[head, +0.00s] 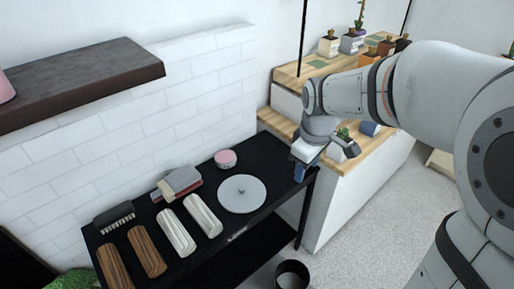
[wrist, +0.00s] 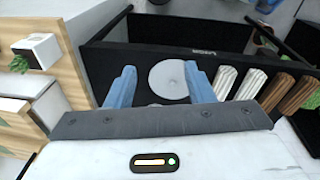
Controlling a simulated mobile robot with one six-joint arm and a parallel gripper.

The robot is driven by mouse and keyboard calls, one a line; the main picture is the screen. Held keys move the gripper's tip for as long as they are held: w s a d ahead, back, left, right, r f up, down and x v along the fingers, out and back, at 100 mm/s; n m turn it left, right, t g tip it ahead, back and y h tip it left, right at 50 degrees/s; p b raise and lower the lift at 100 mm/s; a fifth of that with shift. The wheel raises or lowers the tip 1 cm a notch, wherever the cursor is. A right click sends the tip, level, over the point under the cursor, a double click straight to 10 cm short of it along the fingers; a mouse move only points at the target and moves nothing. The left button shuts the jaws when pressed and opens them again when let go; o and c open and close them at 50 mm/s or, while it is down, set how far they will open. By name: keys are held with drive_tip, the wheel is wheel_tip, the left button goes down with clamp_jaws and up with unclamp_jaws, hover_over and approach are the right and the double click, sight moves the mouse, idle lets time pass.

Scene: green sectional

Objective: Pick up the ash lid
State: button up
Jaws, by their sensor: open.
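The ash lid (head: 242,193) is a pale grey round disc with a small dark knob at its centre. It lies flat on the black table (head: 270,150) near its right end. In the wrist view the lid (wrist: 168,78) shows between my two blue fingers, farther off than their tips. My gripper (head: 299,174) is above the table's right end, to the right of the lid and apart from it. In the wrist view my gripper (wrist: 160,67) is open with nothing between the fingers.
A pink round container (head: 225,158) stands behind the lid. White rolls (head: 202,216), brown rolls (head: 147,251), a brush (head: 114,217) and a stacked pink-and-grey item (head: 180,183) lie to the left. A wooden-topped counter (head: 352,166) with plants adjoins on the right. A dark bin (head: 292,274) stands in front.

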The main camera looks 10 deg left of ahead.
drive_tip(key=w+a+f+n, duration=0.7)
drive_tip(key=w+a+n, duration=0.1)
drive_tip(key=a, duration=0.2)
drive_tip(key=n+g+b, duration=0.1)
drive_tip(key=n, duration=0.7)
approach(242, 188)
drive_tip(key=shift+w+a+f, duration=0.15)
drive_tip(key=shift+a+f, duration=0.05)
drive_tip(key=shift+a, duration=0.2)
drive_tip(key=f, duration=0.7)
drive_tip(key=shift+d, duration=0.2)
drive_tip(key=shift+w+f, duration=0.1)
drive_tip(key=shift+f, duration=0.55)
drive_tip(key=shift+c, duration=0.3)
clamp_jaws()
